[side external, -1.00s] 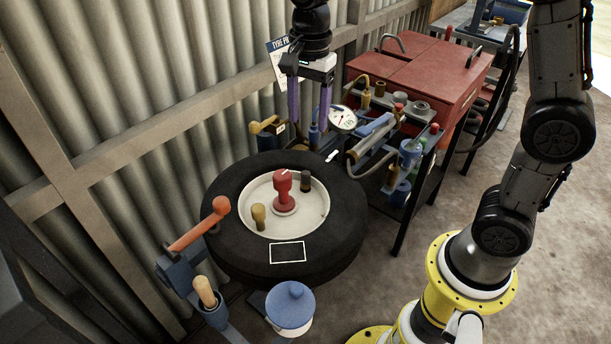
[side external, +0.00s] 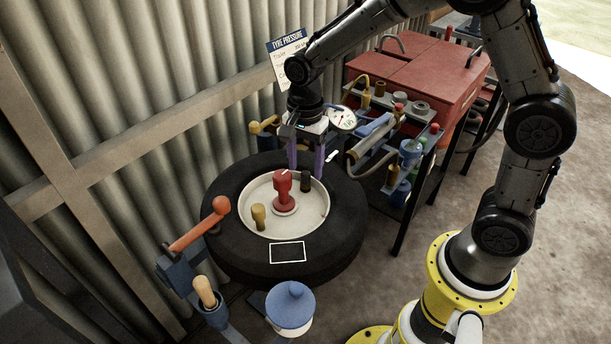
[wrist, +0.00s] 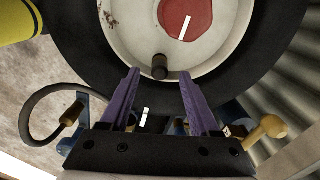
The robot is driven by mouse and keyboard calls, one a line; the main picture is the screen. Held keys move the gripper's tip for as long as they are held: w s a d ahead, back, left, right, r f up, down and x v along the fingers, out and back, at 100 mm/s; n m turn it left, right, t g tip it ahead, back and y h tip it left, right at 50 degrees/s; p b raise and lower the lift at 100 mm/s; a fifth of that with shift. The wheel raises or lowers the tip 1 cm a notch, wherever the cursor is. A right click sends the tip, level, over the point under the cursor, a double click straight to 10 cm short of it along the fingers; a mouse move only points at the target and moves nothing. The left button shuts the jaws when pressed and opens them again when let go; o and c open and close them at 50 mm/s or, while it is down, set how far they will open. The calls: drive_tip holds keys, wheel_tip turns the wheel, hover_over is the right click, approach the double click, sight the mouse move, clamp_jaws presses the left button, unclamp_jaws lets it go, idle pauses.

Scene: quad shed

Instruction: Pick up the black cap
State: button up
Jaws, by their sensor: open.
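The black cap (side external: 306,183) is a small dark upright cylinder on the pale wheel disc (side external: 258,190) inside the tyre, right of the red knobbed piece (side external: 283,190). In the wrist view the black cap (wrist: 160,66) shows between and just beyond the purple fingertips. My gripper (side external: 306,174) points down at the far side of the wheel, its fingers apart and nothing between them. The wrist view also shows my gripper (wrist: 158,73) open. I cannot tell the exact height of the tips over the disc.
A brass-coloured cap (side external: 258,215) stands at the disc's near left. The black tyre (side external: 345,215) surrounds the disc, with a white outlined rectangle (side external: 287,252) on its near side. A red tool cabinet (side external: 430,65) with a crowded shelf stands right, and a corrugated wall behind.

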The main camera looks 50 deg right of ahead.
wheel_tip(320, 180, down, 2)
clamp_jaws()
idle(0.4)
